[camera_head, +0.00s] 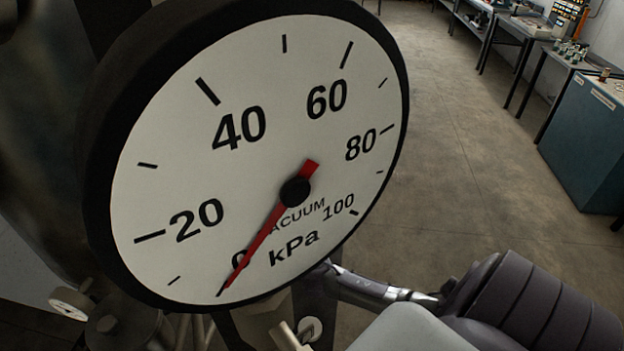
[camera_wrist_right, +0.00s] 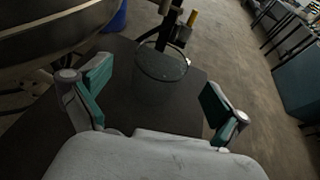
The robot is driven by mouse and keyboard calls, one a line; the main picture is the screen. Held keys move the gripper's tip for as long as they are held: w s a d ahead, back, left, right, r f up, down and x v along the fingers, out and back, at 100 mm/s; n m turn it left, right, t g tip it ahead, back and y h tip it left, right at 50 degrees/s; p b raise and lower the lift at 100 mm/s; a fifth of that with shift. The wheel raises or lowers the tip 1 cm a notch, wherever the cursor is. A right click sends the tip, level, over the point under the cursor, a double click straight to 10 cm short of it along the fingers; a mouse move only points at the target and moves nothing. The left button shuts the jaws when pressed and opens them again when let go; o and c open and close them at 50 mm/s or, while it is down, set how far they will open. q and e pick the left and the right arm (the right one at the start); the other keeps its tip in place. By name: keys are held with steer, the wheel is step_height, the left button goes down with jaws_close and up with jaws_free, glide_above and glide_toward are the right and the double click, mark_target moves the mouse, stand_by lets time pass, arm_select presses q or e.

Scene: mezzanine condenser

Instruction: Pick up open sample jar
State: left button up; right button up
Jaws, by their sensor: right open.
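In the right wrist view, a clear open jar (camera_wrist_right: 160,66) shows its round rim facing up, on or above a dark flat surface. Its see-through body is faint, and I cannot tell exactly where its base is. My right gripper (camera_wrist_right: 156,104) is open, with one finger on each side of the picture. The jar lies ahead of and between the fingers, with visible space on both sides. In the head view the jar cannot be made out; a large gauge fills much of that view. My left gripper is not in view.
The large vacuum gauge (camera_head: 240,190) stands close in front of my head, its red needle near 0. A big rounded metal body (camera_wrist_right: 50,30) is left of my right gripper. A teal cabinet (camera_head: 590,140) and benches stand far right, beyond open floor (camera_head: 470,150).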

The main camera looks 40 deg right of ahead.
steer(key=shift+w+d+f, duration=0.1)
steer(key=shift+w+d, duration=0.1)
steer(key=x, duration=0.3)
steer(key=shift+w+d+f+p, duration=0.15)
steer(key=shift+w+d+p, duration=0.1)
steer(key=shift+d+p, duration=0.1)
steer(key=shift+w+d+f, duration=0.2)
steer(key=shift+w+f, duration=0.05)
steer(key=shift+w, duration=0.05)
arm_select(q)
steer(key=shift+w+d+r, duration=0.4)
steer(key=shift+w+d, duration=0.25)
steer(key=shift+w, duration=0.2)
arm_select(e)
steer(key=shift+s+r, duration=0.1)
steer(key=c, duration=1.3)
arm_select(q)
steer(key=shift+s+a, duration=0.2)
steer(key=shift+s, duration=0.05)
arm_select(e)
steer(key=shift+c, duration=0.4)
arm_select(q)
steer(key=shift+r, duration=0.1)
arm_select(e)
steer(key=shift+r, duration=0.1)
